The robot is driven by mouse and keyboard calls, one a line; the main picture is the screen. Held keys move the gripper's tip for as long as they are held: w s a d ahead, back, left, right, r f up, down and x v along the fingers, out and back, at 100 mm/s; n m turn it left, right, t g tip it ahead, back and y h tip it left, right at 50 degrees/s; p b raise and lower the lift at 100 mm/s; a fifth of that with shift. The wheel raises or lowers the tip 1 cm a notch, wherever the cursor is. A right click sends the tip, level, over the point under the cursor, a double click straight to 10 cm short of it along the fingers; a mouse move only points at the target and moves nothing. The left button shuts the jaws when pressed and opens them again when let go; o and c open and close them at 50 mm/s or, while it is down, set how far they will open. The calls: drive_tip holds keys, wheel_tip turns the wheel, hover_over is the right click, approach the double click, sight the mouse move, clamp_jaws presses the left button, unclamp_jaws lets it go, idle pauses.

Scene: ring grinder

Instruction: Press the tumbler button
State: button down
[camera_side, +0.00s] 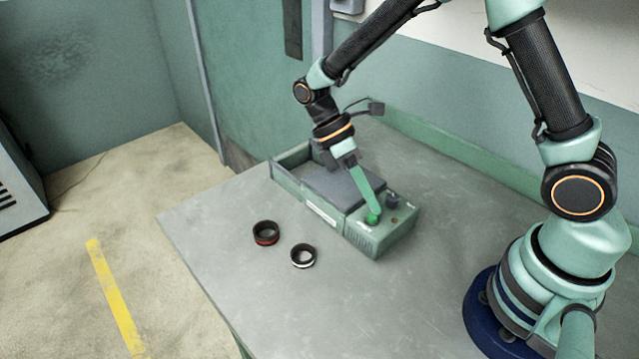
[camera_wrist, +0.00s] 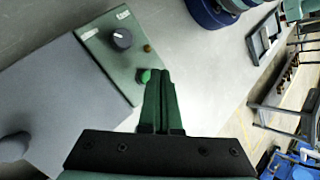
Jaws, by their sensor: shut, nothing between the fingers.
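The tumbler (camera_side: 345,205) is a green box with a dark grey lid, standing on the grey table. Its green button (camera_side: 372,219) is on the control panel at the right end. The button also shows in the wrist view (camera_wrist: 145,76), just left of my fingertips. My gripper (camera_side: 373,212) is shut and empty, pointing down with its tips at the button. I cannot tell whether the tips touch the button or push it in. A dark knob (camera_wrist: 122,38) and a small amber light (camera_wrist: 148,48) sit on the same panel.
A ring with a red band (camera_side: 265,233) and a ring with a white band (camera_side: 303,255) lie on the table (camera_side: 470,190) in front of the tumbler. A green wall runs behind the table. The table right of the tumbler is clear.

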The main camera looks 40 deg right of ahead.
sight(368, 215)
drive_tip(key=shift+f, duration=0.15)
drive_tip(key=shift+f, duration=0.25)
drive_tip(key=shift+f, duration=0.5)
idle(0.7)
idle(0.3)
drive_tip(key=shift+r, duration=0.95)
drive_tip(key=shift+r, duration=0.1)
drive_tip(key=shift+r, duration=2.4)
drive_tip(key=shift+r, duration=0.1)
